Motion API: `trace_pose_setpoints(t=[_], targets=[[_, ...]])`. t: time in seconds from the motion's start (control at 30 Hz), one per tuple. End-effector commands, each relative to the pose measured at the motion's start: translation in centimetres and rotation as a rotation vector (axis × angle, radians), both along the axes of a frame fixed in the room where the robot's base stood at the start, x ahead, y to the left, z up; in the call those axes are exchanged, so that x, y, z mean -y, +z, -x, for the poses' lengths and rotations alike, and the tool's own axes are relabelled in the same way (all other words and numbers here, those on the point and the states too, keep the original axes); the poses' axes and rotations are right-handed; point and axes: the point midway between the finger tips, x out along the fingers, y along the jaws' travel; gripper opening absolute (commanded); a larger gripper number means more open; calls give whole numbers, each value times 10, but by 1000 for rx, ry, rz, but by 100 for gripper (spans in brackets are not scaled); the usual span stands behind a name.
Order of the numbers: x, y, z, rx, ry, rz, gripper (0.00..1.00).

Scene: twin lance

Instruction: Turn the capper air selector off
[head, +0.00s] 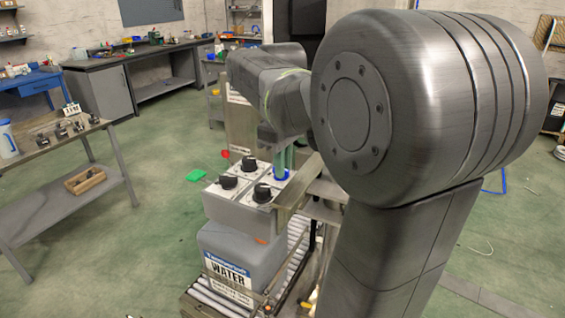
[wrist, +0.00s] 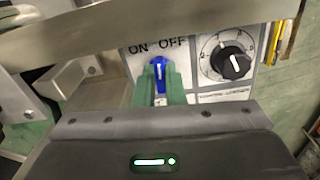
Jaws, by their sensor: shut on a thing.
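The blue selector knob (wrist: 158,66) sits on a white panel (wrist: 206,72) under the printed words ON, at left, and OFF, at right. A pale line on the knob stands nearly upright in the wrist view; I cannot tell which word it marks. My gripper (wrist: 160,84) has green fingers on either side of the knob and is shut on it. In the head view the blue knob (head: 280,174) shows at the tips of the green fingers of my gripper (head: 285,160), on top of a grey control box (head: 240,209). My arm hides part of the box's right side.
A black dial (wrist: 232,64) is just right of the selector; several black knobs, one at the box front (head: 262,193), stand close by. A metal bar (wrist: 110,38) crosses above the panel. A blue-grey water container (head: 240,258) sits below on rollers.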

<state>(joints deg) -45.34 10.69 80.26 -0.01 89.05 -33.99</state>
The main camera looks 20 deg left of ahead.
Motion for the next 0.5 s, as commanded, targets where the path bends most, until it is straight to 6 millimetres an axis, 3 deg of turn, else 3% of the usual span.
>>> trace_pose_setpoints(t=[0.5], targets=[[-1,3,1,0,-399,-1,0]])
